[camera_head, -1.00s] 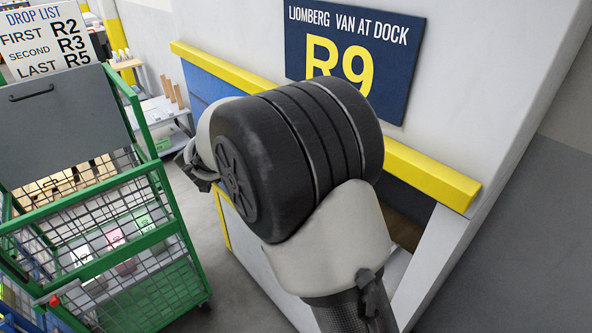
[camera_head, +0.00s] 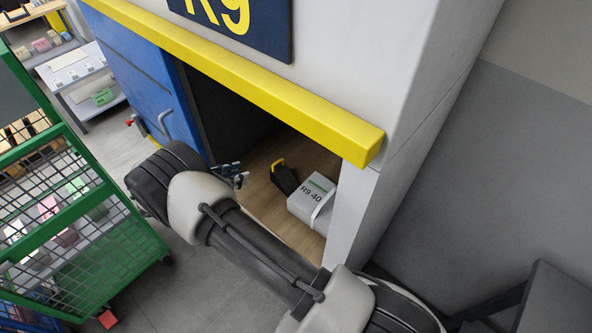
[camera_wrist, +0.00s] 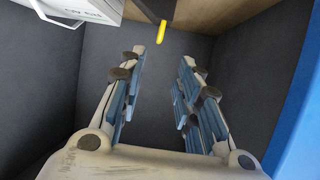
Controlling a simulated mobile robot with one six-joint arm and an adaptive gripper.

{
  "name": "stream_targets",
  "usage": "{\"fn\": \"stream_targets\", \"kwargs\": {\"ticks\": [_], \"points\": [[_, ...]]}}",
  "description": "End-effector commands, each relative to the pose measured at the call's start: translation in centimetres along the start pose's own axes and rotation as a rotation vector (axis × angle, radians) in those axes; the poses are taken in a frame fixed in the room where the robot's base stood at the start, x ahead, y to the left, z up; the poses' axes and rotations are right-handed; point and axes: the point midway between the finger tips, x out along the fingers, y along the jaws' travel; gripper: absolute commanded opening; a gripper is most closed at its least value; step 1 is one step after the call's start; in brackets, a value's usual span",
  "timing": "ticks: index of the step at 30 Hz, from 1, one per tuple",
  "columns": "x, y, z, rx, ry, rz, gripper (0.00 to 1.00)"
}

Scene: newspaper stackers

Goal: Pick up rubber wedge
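The rubber wedge (camera_head: 284,177), black with a yellow end, lies on the wooden floor of the R9 bay, left of a white bundle. In the wrist view its yellow end (camera_wrist: 161,34) shows at the top, beyond my fingertips, and most of its black body is cut off by the frame. My gripper (camera_head: 234,173) is at the bay's opening, left of the wedge and apart from it. In the wrist view my gripper (camera_wrist: 162,57) has its fingers spread with nothing between them.
A white bundle marked R9 40 (camera_head: 311,200) lies close beside the wedge. A yellow beam (camera_head: 250,83) crosses above the opening, with a blue door (camera_head: 148,75) at left and a white post (camera_head: 349,215) at right. A green mesh cart (camera_head: 125,235) stands at left.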

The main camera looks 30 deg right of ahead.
Motion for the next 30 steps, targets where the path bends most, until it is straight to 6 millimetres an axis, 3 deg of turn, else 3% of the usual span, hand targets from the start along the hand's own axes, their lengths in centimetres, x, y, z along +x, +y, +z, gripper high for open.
{"fn": "stream_targets", "kwargs": {"ticks": [15,26,30], "points": [[10.1,0.2,0.2,-0.001,0.001,0.005,0.31],[12.8,0.1,0.0,0.000,0.000,0.002,0.31],[14.6,0.1,-0.1,0.000,0.000,0.003,0.31]]}}
